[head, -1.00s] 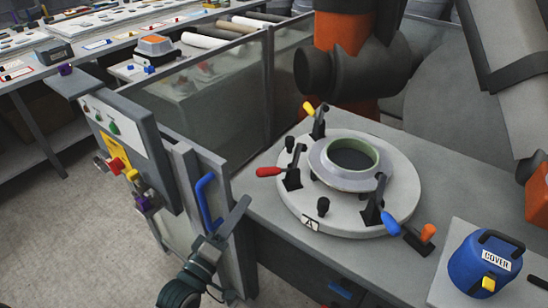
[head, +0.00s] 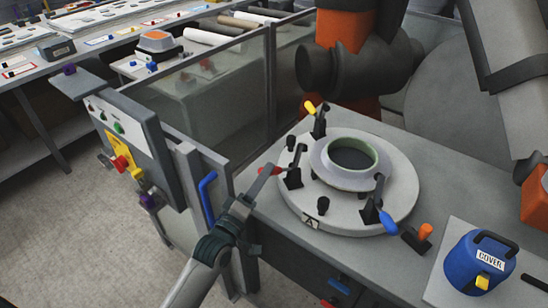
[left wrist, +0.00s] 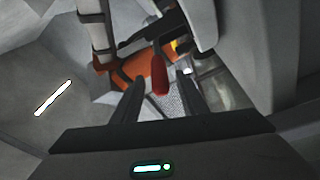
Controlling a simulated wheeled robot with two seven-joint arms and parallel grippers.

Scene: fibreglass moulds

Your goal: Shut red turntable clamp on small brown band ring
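The red clamp handle (head: 270,170) sticks out from the left side of the pale round turntable (head: 348,226), its black base (head: 293,179) on the turntable's rim. A grey ring (head: 322,158) with a pale green inner edge lies on the turntable; I cannot make out a brown band on it. My left gripper (head: 257,180) is at the red handle's outer end. In the left wrist view the red handle (left wrist: 160,76) lies between the two spread fingers, with gaps visible on both sides. My right gripper is out of view.
A yellow-handled clamp (head: 310,106) and a blue-handled clamp (head: 389,222) stand on the turntable. An orange lever (head: 425,231) and a blue cover can (head: 474,265) are at the right.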

